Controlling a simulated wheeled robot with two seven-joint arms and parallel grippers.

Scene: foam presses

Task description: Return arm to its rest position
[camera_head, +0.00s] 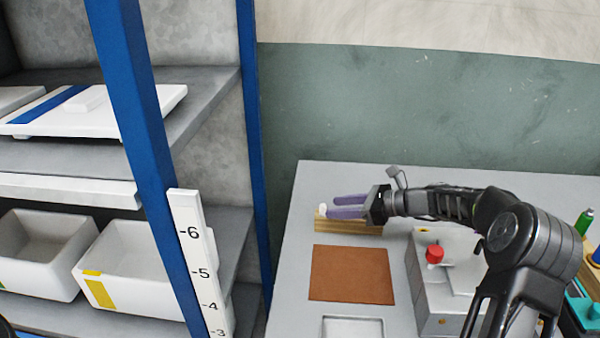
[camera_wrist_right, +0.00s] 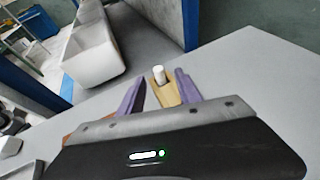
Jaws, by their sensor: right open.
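My right gripper (camera_head: 348,206) has purple fingers and reaches in from the right over the grey table (camera_head: 285,290). Its fingers are apart, above a wooden block (camera_head: 350,226) near the table's back left. A small white cylinder (camera_head: 323,209) stands at the block's left end, near the fingertips. In the right wrist view the white cylinder (camera_wrist_right: 159,75) shows between and beyond the two open fingers (camera_wrist_right: 158,90), on the wooden block (camera_wrist_right: 163,92). Nothing is held between the fingers. I cannot tell from these views whether the fingers touch the block. My left gripper is out of view.
A brown mat (camera_head: 352,274) lies in front of the block. A grey box with a red button (camera_head: 434,254) stands right of it, under my right arm. A blue-posted shelf (camera_head: 150,140) with white bins (camera_head: 130,262) stands at the left. A green bottle (camera_head: 584,221) is at the far right.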

